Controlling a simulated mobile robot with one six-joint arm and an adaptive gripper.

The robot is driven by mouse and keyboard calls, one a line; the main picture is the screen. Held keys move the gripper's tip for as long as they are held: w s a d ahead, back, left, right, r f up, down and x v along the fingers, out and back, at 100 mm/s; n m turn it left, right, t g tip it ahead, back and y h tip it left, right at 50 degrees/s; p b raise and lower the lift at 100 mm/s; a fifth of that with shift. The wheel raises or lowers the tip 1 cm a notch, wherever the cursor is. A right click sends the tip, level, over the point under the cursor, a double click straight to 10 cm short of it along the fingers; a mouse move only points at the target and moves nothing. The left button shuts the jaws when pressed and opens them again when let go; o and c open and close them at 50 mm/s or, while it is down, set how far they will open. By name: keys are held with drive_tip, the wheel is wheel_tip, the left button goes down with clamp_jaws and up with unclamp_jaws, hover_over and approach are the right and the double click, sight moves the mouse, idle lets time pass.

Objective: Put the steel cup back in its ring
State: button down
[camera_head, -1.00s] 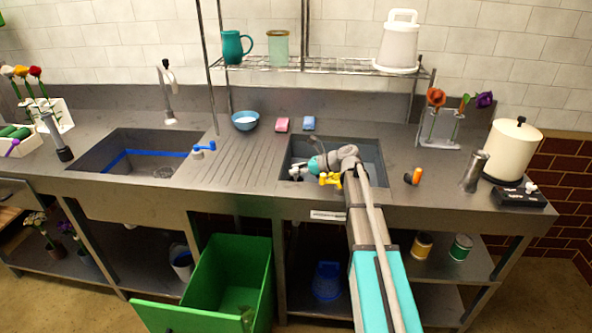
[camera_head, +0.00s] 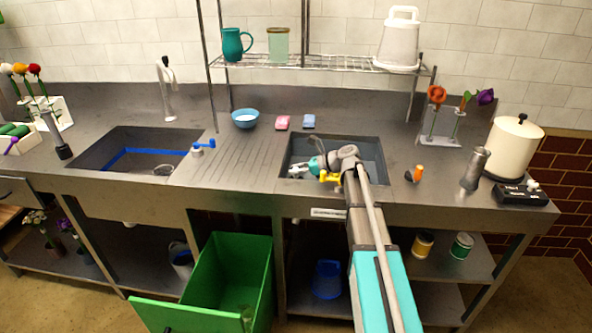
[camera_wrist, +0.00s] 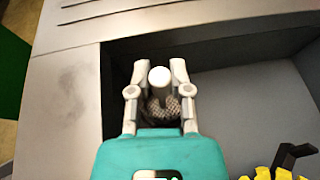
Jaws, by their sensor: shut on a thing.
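A steel cylinder (camera_head: 475,168), which looks like the steel cup, stands on the counter at the right in the head view, apart from my gripper. I cannot make out its ring. My gripper (camera_head: 302,168) is over the small right sink (camera_head: 370,150). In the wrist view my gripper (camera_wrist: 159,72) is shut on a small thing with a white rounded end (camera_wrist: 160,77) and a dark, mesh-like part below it. I cannot tell what this held thing is. The sink's left wall is close beside it.
A yellow and black item (camera_wrist: 275,172) lies low right in the wrist view. A black box (camera_head: 520,194) and cream pot (camera_head: 510,152) stand near the steel cylinder. A small orange item (camera_head: 418,172) is right of the sink.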

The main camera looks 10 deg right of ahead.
drive_tip(key=shift+s+f+b, duration=0.1)
drive_tip(key=shift+f+b, duration=0.2)
drive_tip(key=shift+f, duration=0.05)
idle(0.3)
drive_tip(key=shift+c, duration=2.4)
unclamp_jaws()
drive_tip(key=shift+r, duration=0.1)
